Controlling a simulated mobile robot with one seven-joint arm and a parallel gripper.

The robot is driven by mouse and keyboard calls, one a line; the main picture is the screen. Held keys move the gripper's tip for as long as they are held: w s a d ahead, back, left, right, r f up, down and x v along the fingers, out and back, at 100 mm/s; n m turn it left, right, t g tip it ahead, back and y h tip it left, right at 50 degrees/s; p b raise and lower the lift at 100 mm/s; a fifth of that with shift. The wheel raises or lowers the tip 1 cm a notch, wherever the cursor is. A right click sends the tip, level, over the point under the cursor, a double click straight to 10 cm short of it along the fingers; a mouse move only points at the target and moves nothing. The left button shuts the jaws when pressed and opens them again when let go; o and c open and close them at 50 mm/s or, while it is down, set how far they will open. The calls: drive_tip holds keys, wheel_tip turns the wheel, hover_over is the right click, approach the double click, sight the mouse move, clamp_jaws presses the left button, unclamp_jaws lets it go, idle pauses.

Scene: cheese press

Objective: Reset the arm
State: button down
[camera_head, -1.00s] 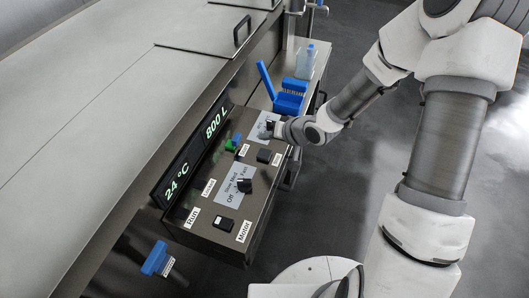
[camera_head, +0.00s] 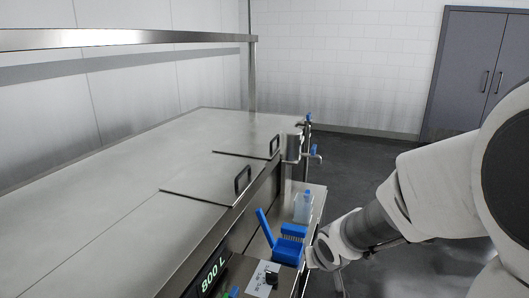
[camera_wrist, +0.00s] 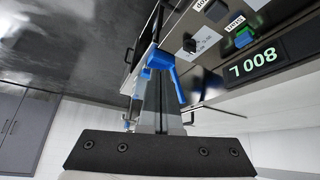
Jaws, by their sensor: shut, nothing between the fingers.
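My arm (camera_head: 375,230) reaches in from the right in the head view. Its wrist end is beside the control panel's far end, right of the blue rack. My gripper (camera_wrist: 158,82) shows in the wrist view with its two grey fingers together and nothing between them. The control panel (camera_head: 240,270) shows only in part at the bottom of the head view. A black knob on a white label (camera_head: 263,282) is near the bottom edge.
A blue rack with a raised handle (camera_head: 290,243) and a clear bottle (camera_head: 302,206) stand on the side shelf. The large steel vat (camera_head: 110,220) with lid handles fills the left. Taps (camera_head: 312,155) are at its far corner. Grey floor (camera_head: 350,160) lies beyond, with a double door.

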drive_tip(key=s+d+r, duration=0.1)
drive_tip(key=s+r, duration=0.6)
drive_tip(key=s, duration=0.3)
drive_tip(key=s+d+r+g, duration=0.1)
drive_tip(key=s+r, duration=0.6)
drive_tip(key=s, duration=0.3)
drive_tip(key=shift+s+r+m+p, duration=0.3)
drive_tip(key=shift+m+p, duration=0.1)
drive_tip(key=shift+p, duration=0.05)
